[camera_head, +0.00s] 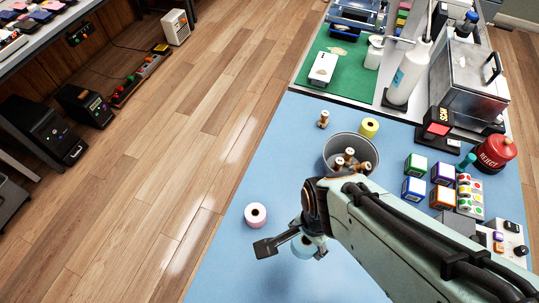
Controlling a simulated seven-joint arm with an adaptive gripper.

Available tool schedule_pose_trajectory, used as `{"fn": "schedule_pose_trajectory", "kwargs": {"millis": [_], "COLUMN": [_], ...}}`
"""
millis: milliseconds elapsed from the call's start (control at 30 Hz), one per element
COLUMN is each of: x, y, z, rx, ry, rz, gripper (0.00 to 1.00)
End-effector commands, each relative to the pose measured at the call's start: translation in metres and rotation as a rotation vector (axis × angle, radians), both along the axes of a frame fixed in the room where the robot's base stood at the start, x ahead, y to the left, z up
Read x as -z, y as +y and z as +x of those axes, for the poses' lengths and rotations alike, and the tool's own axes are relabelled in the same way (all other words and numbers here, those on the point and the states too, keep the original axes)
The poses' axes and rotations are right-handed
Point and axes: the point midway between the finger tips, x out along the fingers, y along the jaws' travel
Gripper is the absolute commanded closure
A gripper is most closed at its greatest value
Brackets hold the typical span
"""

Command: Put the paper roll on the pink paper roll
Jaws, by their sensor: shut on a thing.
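My gripper is shut on a light blue paper roll (304,250), which is partly hidden by the fingers and the wrist. The held roll is apart from the pink one. I cannot tell exactly how high it is above the mat.
A grey bin (340,143) holding several brown spools stands behind my arm. A yellow roll (369,127) and a loose spool (323,119) stand behind it. Coloured boxes (415,164) and a red reject container (495,153) are at right. The blue mat (275,150) is clear behind the pink roll.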

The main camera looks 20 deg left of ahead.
Motion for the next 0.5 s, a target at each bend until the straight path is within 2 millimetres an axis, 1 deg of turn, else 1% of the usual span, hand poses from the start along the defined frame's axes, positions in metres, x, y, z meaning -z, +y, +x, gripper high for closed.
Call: {"fn": "schedule_pose_trajectory", "kwargs": {"millis": [33,133,233,367,500], "x": [-0.011,-0.024,-0.030,-0.021,-0.004], "y": [0.009,0.021,0.032,0.047,0.074], "z": [-0.011,-0.029,-0.031,-0.020,0.006], "rx": [-0.065,-0.177,-0.231,-0.243,-0.241], "ry": [-0.005,-0.007,-0.003,0.004,0.004], "rz": [0.002,0.004,0.002,-0.001,-0.001], "gripper": [0.83,0.83,0.83,0.83,0.83]}}
